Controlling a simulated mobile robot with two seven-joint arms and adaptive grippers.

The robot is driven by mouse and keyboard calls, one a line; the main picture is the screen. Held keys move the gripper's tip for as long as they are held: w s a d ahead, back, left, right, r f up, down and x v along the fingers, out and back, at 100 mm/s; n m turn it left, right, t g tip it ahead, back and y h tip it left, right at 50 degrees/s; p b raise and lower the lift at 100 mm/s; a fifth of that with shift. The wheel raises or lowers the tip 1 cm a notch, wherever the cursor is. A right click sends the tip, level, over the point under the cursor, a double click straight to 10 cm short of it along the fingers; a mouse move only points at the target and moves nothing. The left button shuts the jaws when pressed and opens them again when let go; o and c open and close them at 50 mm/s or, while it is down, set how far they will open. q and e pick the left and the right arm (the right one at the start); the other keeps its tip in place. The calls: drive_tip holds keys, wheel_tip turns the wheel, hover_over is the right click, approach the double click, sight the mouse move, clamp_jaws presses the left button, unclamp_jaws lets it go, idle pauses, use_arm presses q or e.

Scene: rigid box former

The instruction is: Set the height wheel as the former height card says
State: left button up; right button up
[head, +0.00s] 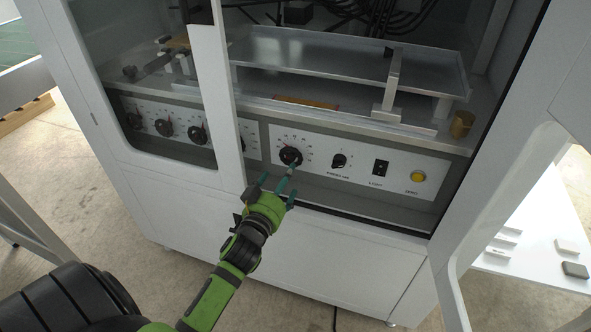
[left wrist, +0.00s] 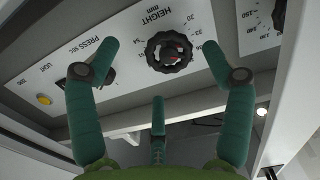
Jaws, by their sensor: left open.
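The height wheel (head: 290,156) is a black knob on the machine's white control panel. My left gripper (head: 278,186) is open in front of the wheel. In its wrist view the two upper green fingers stand either side of the wheel, apart from it, with a third finger below. I cannot make out the height card. My right gripper is not in view.
Right of the wheel are a press knob (head: 338,160), a light switch (head: 380,167) and a yellow zero button (head: 417,176). More dials (head: 197,134) sit to the left behind the door frame. A metal tray (head: 340,58) lies above. A white table (head: 540,215) holds small blocks.

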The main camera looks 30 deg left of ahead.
sight(290, 161)
use_arm(q)
drive_tip(key=shift+w+a+r, duration=0.25)
drive_tip(key=shift+w+r, duration=0.3)
drive_tip(key=shift+r, duration=0.1)
drive_tip(key=x, duration=0.6)
drive_tip(key=shift+r+b, duration=0.1)
drive_tip(key=shift+b, duration=0.25)
drive_tip(key=c, duration=1.2)
